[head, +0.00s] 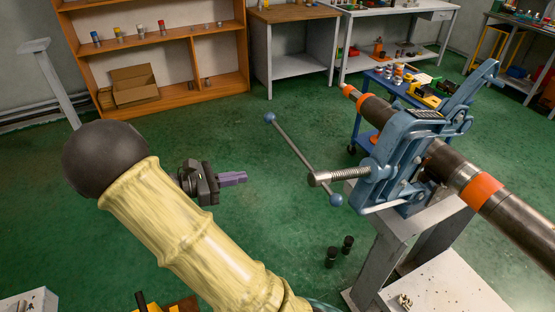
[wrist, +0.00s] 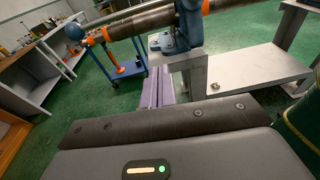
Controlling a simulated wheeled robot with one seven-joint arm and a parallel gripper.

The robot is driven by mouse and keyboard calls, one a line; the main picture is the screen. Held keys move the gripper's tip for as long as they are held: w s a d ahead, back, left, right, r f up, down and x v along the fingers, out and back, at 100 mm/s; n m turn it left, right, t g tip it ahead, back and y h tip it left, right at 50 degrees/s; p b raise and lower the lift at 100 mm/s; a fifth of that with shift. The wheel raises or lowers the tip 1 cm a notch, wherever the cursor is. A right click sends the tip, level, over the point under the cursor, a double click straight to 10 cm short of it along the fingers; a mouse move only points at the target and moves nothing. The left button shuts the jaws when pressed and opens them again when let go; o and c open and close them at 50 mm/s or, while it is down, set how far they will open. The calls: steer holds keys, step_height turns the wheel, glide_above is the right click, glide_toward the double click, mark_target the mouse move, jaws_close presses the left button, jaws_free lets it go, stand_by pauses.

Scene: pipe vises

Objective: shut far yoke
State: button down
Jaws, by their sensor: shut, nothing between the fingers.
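A blue pipe vise (head: 400,150) stands on a grey stand, with a dark pipe (head: 520,220) with orange bands running past it. Its screw (head: 340,175) points left and carries a long bar handle (head: 295,150) with blue ball ends. A further blue vise part (head: 478,88) slants up behind it; I cannot tell clearly which piece is the far yoke. My gripper (head: 243,178) has purple fingers, shut and empty, in the air left of the handle and apart from it. In the wrist view, the shut fingers (wrist: 157,88) appear in front of the stand, with the pipe above.
A blue cart (head: 365,125) with small items stands behind the vise. The grey stand (head: 375,245) has a low white shelf (head: 445,290). Two small black objects (head: 338,252) are on the green floor. An orange shelf (head: 165,60) and workbenches line the wall. Floor between shelf and vise is clear.

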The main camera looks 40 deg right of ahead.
steer(key=shift+w+a+r+n+h, duration=0.15)
steer(key=shift+w+r+n+h, duration=0.25)
steer(key=shift+w+r+h, duration=0.25)
steer(key=shift+f, duration=0.15)
steer(key=r+p+x, duration=0.1)
steer(key=r+x, duration=0.1)
steer(key=x, duration=1)
steer(key=shift+d+r+p, duration=0.3)
steer(key=shift+d+r, duration=0.1)
steer(key=shift+d, duration=0.1)
